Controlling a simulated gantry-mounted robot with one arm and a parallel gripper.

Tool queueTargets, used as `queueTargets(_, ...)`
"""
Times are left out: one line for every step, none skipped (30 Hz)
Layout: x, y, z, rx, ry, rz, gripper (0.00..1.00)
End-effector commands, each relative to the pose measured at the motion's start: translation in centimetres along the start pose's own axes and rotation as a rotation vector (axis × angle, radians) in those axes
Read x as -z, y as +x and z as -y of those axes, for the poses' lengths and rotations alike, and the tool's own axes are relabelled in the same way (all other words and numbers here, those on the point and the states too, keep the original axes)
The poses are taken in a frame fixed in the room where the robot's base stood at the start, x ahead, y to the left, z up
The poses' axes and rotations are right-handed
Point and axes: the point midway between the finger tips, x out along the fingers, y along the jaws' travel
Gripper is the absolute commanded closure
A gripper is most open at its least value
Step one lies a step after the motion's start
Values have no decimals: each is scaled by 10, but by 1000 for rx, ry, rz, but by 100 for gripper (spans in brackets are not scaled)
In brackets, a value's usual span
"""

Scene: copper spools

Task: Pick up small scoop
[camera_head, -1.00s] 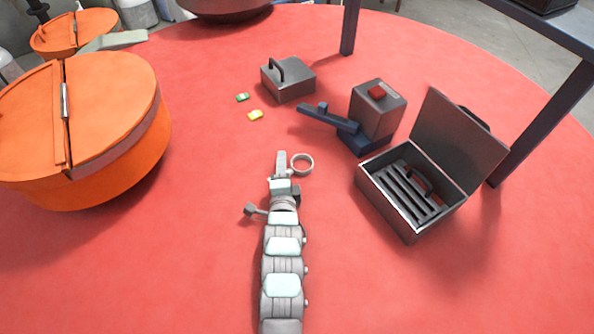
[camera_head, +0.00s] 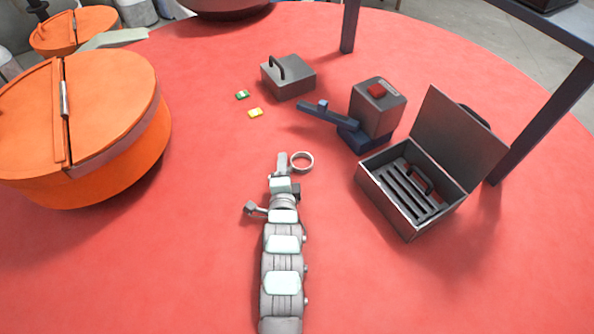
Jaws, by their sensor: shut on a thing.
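The small scoop (camera_head: 302,162) shows as a grey ring-shaped piece on or just above the red floor, near the middle of the view. My gripper (camera_head: 283,163) is at the left side of this ring and is shut on it. The gripper's fingers and the arm hide part of the scoop, so its handle cannot be made out. I cannot tell whether the scoop touches the red surface.
An open dark metal box (camera_head: 395,210) with a slotted rack stands to the right. A large orange drum (camera_head: 120,120) is left.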

Motion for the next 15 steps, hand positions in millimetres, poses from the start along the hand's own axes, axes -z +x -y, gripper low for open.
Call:
queueTargets(0,0,0,1,0,0,100)
queueTargets(0,0,0,1,0,0,100)
queueTargets(0,0,0,1,0,0,100)
queueTargets(0,0,1,1,0,0,100)
queueTargets(0,0,1,1,0,0,100)
queueTargets(0,0,1,1,0,0,100)
queueTargets(0,0,1,1,0,0,100)
queueTargets(0,0,1,1,0,0,100)
queueTargets(0,0,1,1,0,0,100)
queueTargets(0,0,1,1,0,0,100)
queueTargets(0,0,1,2,0,0,100)
queueTargets(0,0,2,2,0,0,100)
queueTargets(0,0,3,2,0,0,100)
queueTargets(0,0,5,3,0,-1,100)
queueTargets(1,-1,8,4,0,-1,100)
